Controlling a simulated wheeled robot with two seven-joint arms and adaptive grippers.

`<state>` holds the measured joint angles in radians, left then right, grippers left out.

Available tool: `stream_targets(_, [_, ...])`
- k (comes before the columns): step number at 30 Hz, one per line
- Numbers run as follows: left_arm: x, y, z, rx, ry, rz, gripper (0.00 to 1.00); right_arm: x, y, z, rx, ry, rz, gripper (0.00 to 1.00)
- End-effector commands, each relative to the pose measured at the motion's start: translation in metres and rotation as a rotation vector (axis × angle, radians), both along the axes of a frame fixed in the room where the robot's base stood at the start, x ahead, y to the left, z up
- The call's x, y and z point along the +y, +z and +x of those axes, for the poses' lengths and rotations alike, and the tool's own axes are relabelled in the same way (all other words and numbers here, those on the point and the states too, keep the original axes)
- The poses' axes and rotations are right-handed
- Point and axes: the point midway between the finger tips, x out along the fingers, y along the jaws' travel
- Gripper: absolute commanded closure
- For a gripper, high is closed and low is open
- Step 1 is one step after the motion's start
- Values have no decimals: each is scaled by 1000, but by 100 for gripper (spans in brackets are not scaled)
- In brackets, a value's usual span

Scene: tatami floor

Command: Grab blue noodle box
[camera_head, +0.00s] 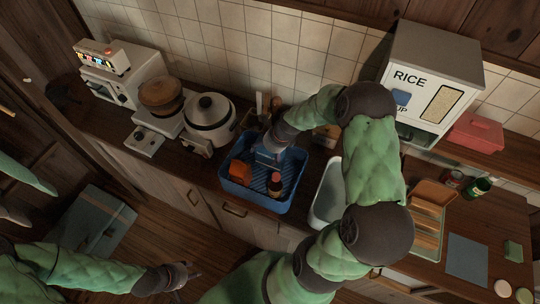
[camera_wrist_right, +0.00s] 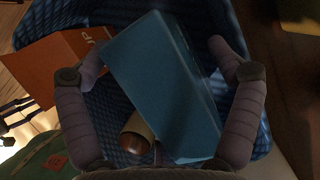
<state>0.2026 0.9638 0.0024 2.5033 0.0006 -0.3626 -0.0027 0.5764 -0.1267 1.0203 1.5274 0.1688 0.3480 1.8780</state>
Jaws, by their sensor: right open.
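The blue noodle box (camera_wrist_right: 165,88) stands tilted in the right wrist view, inside a blue basket (camera_head: 262,203). My right gripper (camera_wrist_right: 155,58) is open, with one finger on each side of the box; I cannot tell whether either touches it. In the head view my right gripper (camera_head: 270,150) reaches down into the basket, and the box is mostly hidden by it. My left gripper (camera_head: 188,272) is low at the left, far from the basket; its fingers are too small to read.
An orange box (camera_head: 240,171) and a dark bottle (camera_head: 275,183) share the basket. A white rice cooker (camera_head: 211,118) stands left of it, a white tub (camera_head: 327,195) right. A rice dispenser (camera_head: 432,75) is at the back right. Free floor lies in front of the counter.

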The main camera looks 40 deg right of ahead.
Motion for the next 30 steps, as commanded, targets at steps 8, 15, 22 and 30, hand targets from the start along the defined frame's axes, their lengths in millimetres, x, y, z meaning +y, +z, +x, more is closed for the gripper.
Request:
stream_targets(8, [0, 2, 0, 0, 0, 0, 60, 0, -3, 0, 0, -1, 0, 9])
stream_targets(15, [0, 2, 0, 0, 0, 0, 60, 0, -4, 0, 0, 0, 0, 9])
stream_targets(22, [0, 2, 0, 0, 0, 0, 60, 0, -4, 0, 0, 0, 0, 40])
stream_targets(30, [0, 2, 0, 0, 0, 0, 60, 0, -4, 0, 0, 0, 0, 82])
